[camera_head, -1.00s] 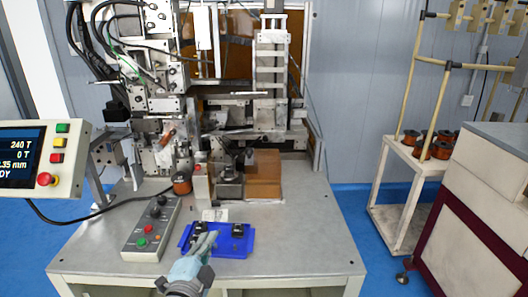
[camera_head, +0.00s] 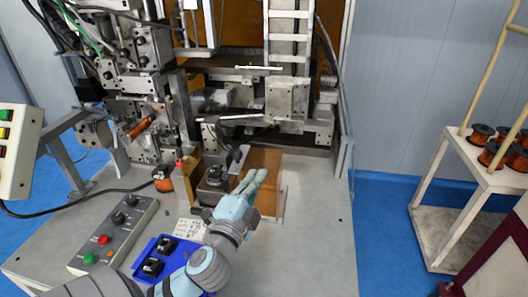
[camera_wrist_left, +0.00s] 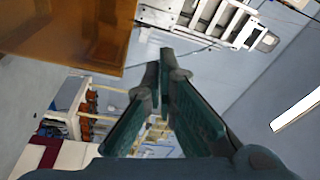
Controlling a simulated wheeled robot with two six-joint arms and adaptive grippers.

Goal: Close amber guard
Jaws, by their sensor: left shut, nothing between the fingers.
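The amber guard (camera_head: 268,166) shows as a brown-orange, box-like panel low at the front of the winder, right of a small metal fixture (camera_head: 213,180). An amber sheet also fills the upper left of the left wrist view (camera_wrist_left: 70,35). My left gripper (camera_head: 255,177) is shut and empty, in front of the guard's face and overlapping it in the head view; I cannot tell whether they touch. Its dark fingers meet at the tips in the left wrist view (camera_wrist_left: 165,62). My right gripper is not in view.
A blue tray (camera_head: 140,268) with black parts and a grey button box (camera_head: 112,233) stand at the front left. A copper spool (camera_head: 162,179) is left of the fixture. The bench (camera_head: 315,235) is clear at right. A spool cart (camera_head: 450,222) stands beyond it.

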